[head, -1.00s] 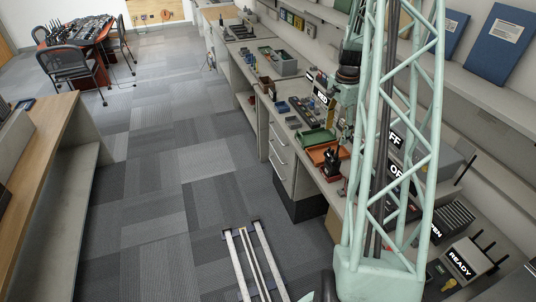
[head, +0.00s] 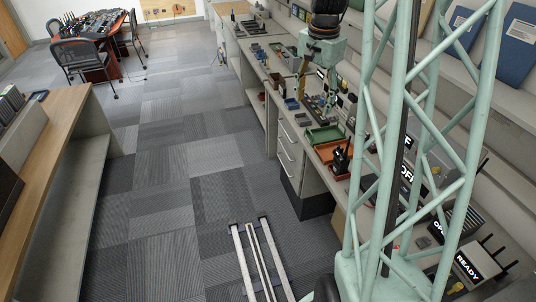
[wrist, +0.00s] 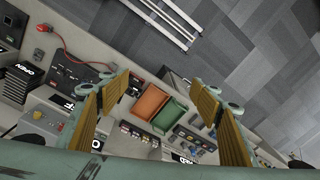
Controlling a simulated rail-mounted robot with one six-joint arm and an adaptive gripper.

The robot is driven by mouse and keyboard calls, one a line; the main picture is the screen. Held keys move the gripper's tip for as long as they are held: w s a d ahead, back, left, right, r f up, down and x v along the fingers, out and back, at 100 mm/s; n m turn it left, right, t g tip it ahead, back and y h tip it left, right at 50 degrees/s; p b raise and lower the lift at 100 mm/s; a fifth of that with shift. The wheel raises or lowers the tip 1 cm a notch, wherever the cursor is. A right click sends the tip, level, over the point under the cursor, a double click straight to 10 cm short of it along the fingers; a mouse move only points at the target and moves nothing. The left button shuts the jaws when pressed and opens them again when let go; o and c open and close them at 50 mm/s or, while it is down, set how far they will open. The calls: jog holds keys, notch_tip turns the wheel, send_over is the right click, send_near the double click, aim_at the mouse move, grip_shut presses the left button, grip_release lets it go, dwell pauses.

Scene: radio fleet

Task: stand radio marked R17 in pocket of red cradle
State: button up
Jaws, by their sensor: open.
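My gripper (wrist: 162,82) is open and empty, its yellow-padded fingers wide apart above the counter. In the head view my gripper (head: 301,88) hangs over the counter beyond the trays. A dark radio with a stub antenna (head: 342,157) stands near the counter's front edge, with a little red at its base; I cannot tell if that red is the cradle. Dark upright shapes (wrist: 135,86) show beside the orange tray in the wrist view. Several small radios or devices (wrist: 190,140) lie beyond the green tray. No R17 mark is legible, and no cradle pocket is clear.
An orange tray (wrist: 151,101) and a green tray (wrist: 170,115) lie side by side on the counter. A box marked READY (head: 469,263) and other labelled units stand near my column. The carpeted aisle (head: 190,160) is open. A wooden-topped desk (head: 62,130) borders it.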

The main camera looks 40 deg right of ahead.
jog(key=s+a+r+n+t, duration=0.1)
jog(key=s+a+r+n, duration=0.2)
jog(key=a+r, duration=0.6)
jog(key=s+a+r+n, duration=0.4)
jog(key=a+r, duration=0.2)
jog(key=a, duration=0.7)
jog(key=s+a+r+n+t, duration=0.1)
jog(key=s+a+n, duration=0.3)
jog(key=s+a, duration=0.5)
jog(key=s+a+r+n+t, duration=0.1)
jog(key=s+a+r+n, duration=0.2)
jog(key=s+a, duration=0.6)
jog(key=s+n, duration=0.2)
jog(key=s, duration=0.3)
jog(key=shift+a+y, duration=0.3)
jog(key=shift+a, duration=0.05)
